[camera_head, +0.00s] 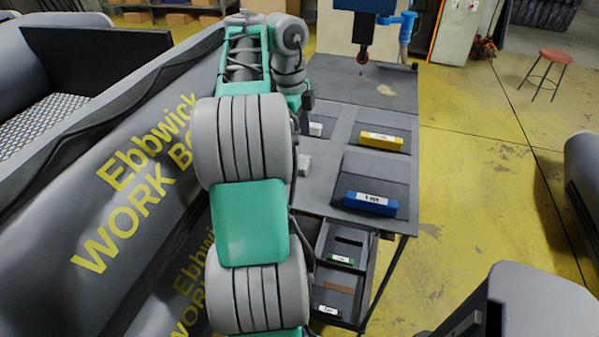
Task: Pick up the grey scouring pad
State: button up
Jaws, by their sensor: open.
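I cannot make out the grey scouring pad with certainty. A small pale block (304,165) shows at the left edge of the grey workbench (318,200), partly hidden by my arm. Another small pale block (316,129) lies farther back on the bench. I cannot tell whether either is the pad. My green and grey arm rises through the middle of the view and covers part of the bench's left side. My gripper's fingers are hidden from this view.
A yellow block (381,141) and a blue labelled block (371,202) lie on the bench. Lower compartments (345,236) hold small green and brown pieces. A blue machine (363,28) stands at the back. Grey inflatable boats (100,175) fill the left. Yellow floor (470,180) is open at right.

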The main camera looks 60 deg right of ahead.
aim_at(301, 161)
jog(key=f+b, duration=0.1)
jog(key=f, duration=0.1)
jog(key=f+b, duration=0.4)
jog(key=shift+s+f, duration=0.25)
jog(key=shift+s, duration=0.05)
jog(key=shift+a+r, duration=0.1)
jog(key=shift+r, duration=0.05)
jog(key=c, duration=1.4)
jog(key=shift+r+p, duration=0.5)
jog(key=shift+r, duration=0.1)
notch_tip(301, 161, up, 3)
jog(key=p, duration=0.3)
jog(key=s+d+r+p, duration=0.2)
jog(key=d+r+p, duration=0.1)
jog(key=d+p, duration=0.1)
jog(key=s+d+r+p, duration=0.3)
jog(key=d+p, duration=0.1)
jog(key=p, duration=0.1)
jog(key=s+d+r+p, duration=0.2)
jog(key=d+p, duration=0.1)
jog(key=p, duration=0.1)
jog(key=shift+s+d+r+p, duration=0.3)
jog(key=shift+s+d+r, duration=0.05)
jog(key=shift+d+r, duration=0.05)
